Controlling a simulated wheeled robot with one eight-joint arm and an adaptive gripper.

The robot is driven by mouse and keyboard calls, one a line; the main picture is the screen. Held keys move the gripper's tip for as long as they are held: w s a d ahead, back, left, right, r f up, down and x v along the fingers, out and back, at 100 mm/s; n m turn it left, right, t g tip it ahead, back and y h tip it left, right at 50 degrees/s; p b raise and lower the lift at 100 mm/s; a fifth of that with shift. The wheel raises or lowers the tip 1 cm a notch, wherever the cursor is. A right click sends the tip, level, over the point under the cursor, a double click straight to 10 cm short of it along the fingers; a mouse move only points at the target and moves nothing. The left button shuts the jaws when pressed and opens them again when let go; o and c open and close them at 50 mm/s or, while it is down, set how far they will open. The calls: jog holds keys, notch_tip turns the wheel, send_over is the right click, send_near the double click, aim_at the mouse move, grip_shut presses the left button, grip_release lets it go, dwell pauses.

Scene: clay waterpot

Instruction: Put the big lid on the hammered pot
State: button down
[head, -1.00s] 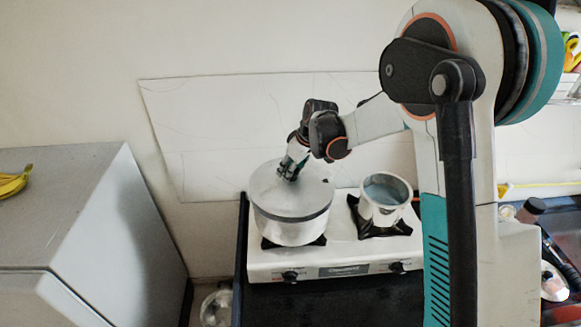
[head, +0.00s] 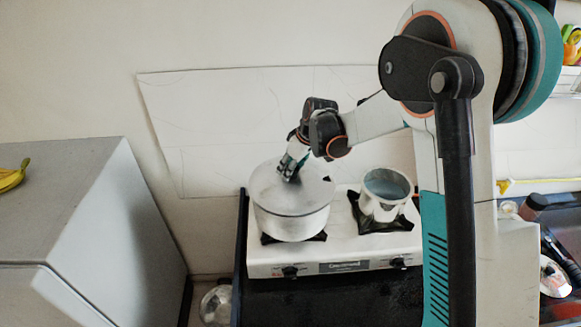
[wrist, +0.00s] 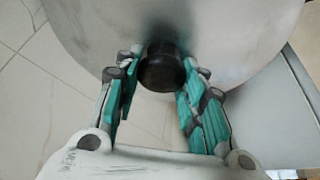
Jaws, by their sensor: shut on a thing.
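The big grey lid (head: 265,192) lies flat over the hammered pot (head: 291,224), a wide silver pot on the left burner. Its edge appears to meet the pot's rim all around the visible front. My gripper (head: 289,171) is above the lid and shut on its dark round knob. In the wrist view, the knob (wrist: 162,66) sits between the tips of my gripper (wrist: 157,86), and the lid (wrist: 230,45) fills the top. The pot's inside is hidden by the lid.
A smaller open pot (head: 386,193) stands on the right burner of the white stove (head: 340,250). A grey cabinet (head: 75,190) with bananas (head: 12,177) is at the left. Another lid (head: 553,277) lies at the far right. A wall is behind.

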jog(key=shift+s+f+b, duration=0.2)
jog(key=shift+f+b, duration=0.35)
jog(key=shift+b, duration=0.05)
dwell(0.9)
jog(key=c, duration=0.9)
grip_release()
jog(key=shift+c, duration=0.2)
jog(key=shift+w, duration=0.15)
jog(key=shift+r, duration=0.1)
jog(key=shift+r, duration=0.15)
jog(key=v, duration=1.1)
jog(key=shift+d+r, duration=0.2)
jog(key=shift+r, duration=0.05)
